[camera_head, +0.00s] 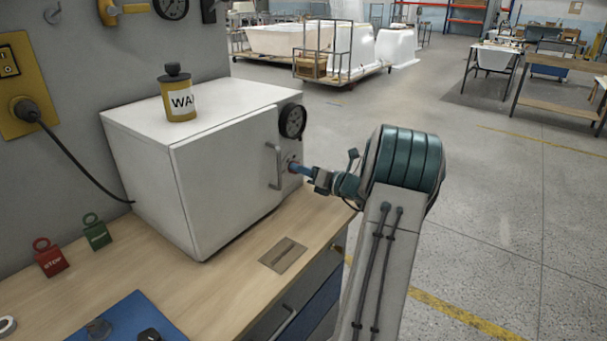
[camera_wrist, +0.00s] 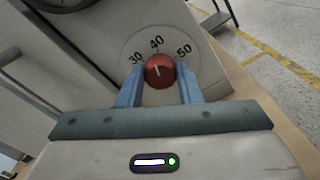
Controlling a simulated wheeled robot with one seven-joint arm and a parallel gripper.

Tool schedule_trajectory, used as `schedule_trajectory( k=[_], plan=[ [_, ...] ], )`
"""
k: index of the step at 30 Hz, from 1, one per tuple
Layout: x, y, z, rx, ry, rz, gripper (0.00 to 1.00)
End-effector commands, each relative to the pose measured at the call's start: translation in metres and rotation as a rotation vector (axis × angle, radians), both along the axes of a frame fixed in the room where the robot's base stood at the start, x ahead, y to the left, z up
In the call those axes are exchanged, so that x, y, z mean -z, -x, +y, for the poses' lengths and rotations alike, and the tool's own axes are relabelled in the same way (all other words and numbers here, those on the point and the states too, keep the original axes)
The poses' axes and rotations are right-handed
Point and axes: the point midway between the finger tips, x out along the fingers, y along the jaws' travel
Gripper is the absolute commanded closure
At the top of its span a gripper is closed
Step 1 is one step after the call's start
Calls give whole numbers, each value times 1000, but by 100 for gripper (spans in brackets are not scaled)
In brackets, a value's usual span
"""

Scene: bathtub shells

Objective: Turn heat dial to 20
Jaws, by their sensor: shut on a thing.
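The red heat dial (camera_wrist: 160,71) sits on the oven's front panel, with 30, 40 and 50 printed on the pale scale around it. Its white pointer mark points close to the 40. My gripper (camera_wrist: 160,85) is shut on the dial, one blue finger on each side. In the head view, my gripper (camera_head: 297,168) reaches the right side of the white oven (camera_head: 220,170) from the right. The dial is mostly hidden there. The 20 mark is not visible in the wrist view.
The oven door handle (camera_head: 274,166) is just left of my gripper, and a round black gauge (camera_head: 292,121) is above it. A yellow WAX-like labelled can (camera_head: 178,97) stands on the oven.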

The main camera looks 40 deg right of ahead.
Motion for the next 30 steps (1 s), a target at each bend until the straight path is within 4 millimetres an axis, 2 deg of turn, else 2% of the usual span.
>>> schedule_trajectory(
  k=[30],
  plan=[
    [7,1,4,0,925,-265,91]
  ],
)
